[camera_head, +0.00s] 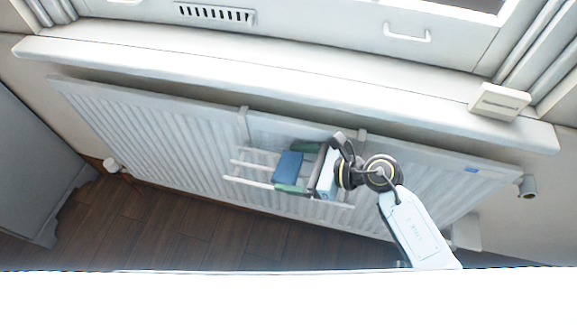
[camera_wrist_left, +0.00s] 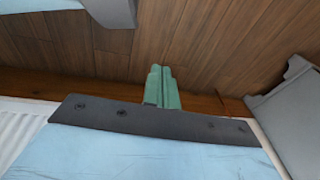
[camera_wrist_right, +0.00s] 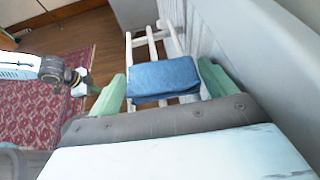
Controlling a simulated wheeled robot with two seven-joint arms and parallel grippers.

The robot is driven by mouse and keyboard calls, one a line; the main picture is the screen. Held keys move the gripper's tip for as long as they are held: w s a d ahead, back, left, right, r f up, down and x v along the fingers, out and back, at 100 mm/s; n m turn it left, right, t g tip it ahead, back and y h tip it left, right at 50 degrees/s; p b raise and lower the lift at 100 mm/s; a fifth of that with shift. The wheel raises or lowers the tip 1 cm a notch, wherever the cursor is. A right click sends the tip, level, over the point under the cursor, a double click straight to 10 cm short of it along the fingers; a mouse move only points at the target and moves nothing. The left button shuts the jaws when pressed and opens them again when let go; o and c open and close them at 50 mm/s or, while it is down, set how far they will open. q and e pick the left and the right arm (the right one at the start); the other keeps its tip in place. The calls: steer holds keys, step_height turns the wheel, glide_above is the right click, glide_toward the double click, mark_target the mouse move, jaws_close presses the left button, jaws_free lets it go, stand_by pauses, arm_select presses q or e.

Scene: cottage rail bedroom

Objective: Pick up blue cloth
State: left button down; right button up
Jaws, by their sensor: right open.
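The blue cloth (camera_head: 288,168) is folded over a bar of a white rail rack hung on the radiator. It also shows in the right wrist view (camera_wrist_right: 165,76). My right gripper (camera_head: 297,168) is open, its green fingers one on either side of the cloth. In the right wrist view (camera_wrist_right: 166,90) the fingers stand apart and the cloth lies ahead between them; I cannot tell whether they touch it. My left gripper (camera_wrist_left: 162,88) has its green fingers together and nothing visible in them, over the wooden floor. The left gripper is outside the head view.
The white rack (camera_head: 250,181) hangs on the radiator (camera_head: 170,140), close behind the cloth. A window sill (camera_head: 270,80) juts out above. A grey cabinet (camera_head: 35,160) stands at the left. A red patterned rug (camera_wrist_right: 40,100) lies on the floor in the right wrist view.

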steer(key=shift+c, duration=0.2)
steer(key=c, duration=0.6)
steer(key=shift+o, duration=0.2)
